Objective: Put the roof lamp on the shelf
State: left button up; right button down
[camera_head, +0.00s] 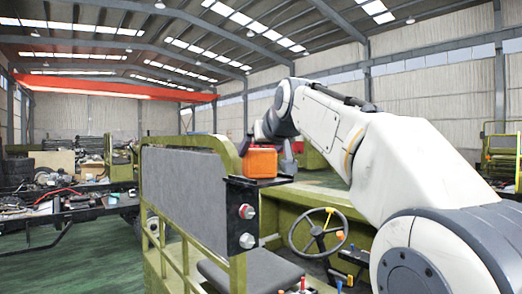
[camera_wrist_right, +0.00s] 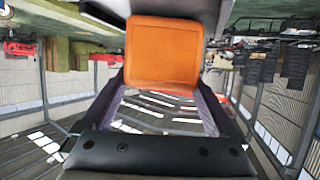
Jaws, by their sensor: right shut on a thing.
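The roof lamp (camera_head: 260,163) is a small orange block. In the head view it is upright, right at the black shelf (camera_head: 262,183) on the cab's green frame. Its lower edge meets the shelf top in the picture; I cannot tell whether it rests there or hovers just above. My right gripper (camera_head: 266,148) is shut on the lamp from behind, one finger at each side. In the right wrist view the lamp (camera_wrist_right: 163,52) sits between the fingertips of the gripper (camera_wrist_right: 163,75). My left gripper is not in view.
A grey panel (camera_head: 190,190) in a green frame stands left of the shelf. A steering wheel (camera_head: 318,232) and a seat (camera_head: 250,272) are lower down. A cluttered bench (camera_head: 60,205) stands far left.

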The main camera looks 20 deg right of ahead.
jog(key=shift+f, duration=0.15)
grip_release()
jog(key=shift+s, duration=0.2)
jog(key=b+v, duration=0.4)
jog(key=v, duration=0.7)
jog(key=shift+s+r, duration=0.25)
jog(key=shift+r, duration=0.1)
